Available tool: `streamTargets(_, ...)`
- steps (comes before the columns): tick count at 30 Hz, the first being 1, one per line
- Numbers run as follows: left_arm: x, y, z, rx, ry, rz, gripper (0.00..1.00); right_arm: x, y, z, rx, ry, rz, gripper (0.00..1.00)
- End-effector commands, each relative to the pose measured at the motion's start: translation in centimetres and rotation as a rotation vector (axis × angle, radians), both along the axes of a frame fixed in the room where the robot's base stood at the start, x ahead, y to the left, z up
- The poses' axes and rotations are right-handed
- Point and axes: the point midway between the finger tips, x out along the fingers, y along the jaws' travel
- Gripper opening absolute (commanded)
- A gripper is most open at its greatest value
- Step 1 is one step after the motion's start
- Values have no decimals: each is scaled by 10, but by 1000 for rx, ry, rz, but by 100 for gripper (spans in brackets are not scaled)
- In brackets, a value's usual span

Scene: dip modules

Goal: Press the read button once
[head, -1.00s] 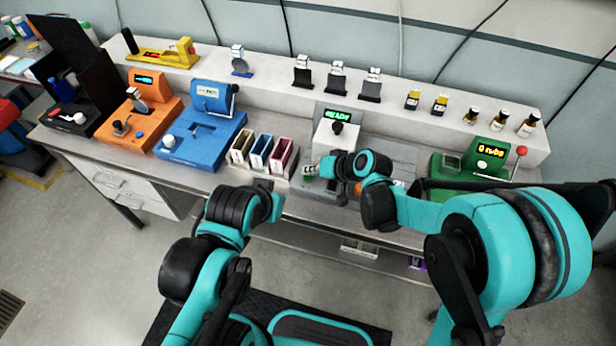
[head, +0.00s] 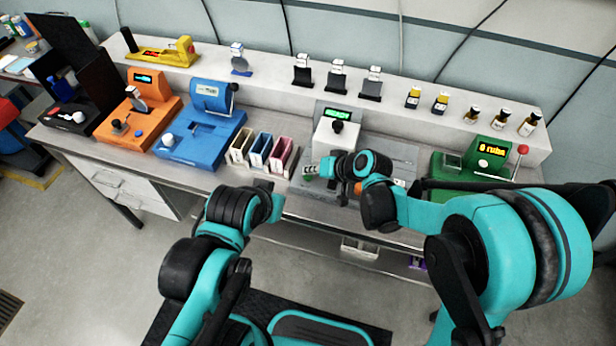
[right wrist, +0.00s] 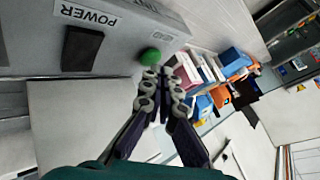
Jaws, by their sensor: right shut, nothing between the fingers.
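The grey reader machine (head: 337,134) stands at the middle of the bench, with a lit green screen (head: 337,114) that seems to say READY. In the head view my right gripper (head: 322,168) is at the machine's front left. My left gripper (head: 265,187) hangs before the bench edge, its fingers too small to judge.
A black switch (right wrist: 82,48) marked POWER is on the same panel. A blue device (head: 205,130) and an orange device (head: 140,120) are farther left; a green device (head: 485,160) is at right.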

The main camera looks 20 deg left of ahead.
Motion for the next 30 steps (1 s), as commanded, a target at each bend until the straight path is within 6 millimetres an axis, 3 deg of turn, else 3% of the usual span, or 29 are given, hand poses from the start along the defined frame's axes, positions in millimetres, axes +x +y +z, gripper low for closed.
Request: streamTargets(30, 0, 0, -9, 0, 0, 0, 0, 0, 0, -9, 0, 0, 0, 0)
